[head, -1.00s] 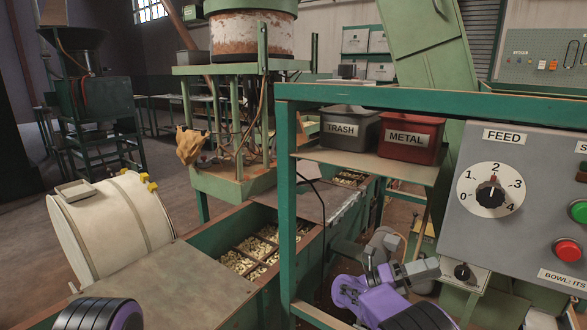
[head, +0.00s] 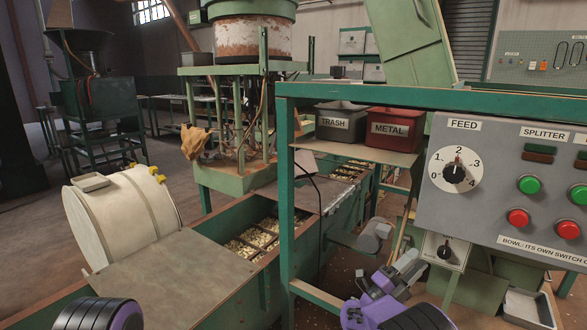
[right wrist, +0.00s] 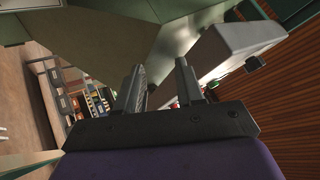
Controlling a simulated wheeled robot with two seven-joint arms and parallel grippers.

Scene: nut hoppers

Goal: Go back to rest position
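My right gripper (head: 411,267) is low in the head view, below the grey control panel (head: 500,180) and left of a small switch box (head: 443,251). In the right wrist view its two grey fingers (right wrist: 160,82) stand apart with nothing between them, and it touches nothing that I can see. A purple and black part of my left arm (head: 98,313) shows at the bottom left of the head view. My left gripper is out of view.
A green frame (head: 287,200) stands close on the left of my right arm. Its shelf holds a grey TRASH bin (head: 333,123) and a red METAL bin (head: 391,129). Hoppers of nuts (head: 252,240) and a cream drum (head: 122,220) are at left.

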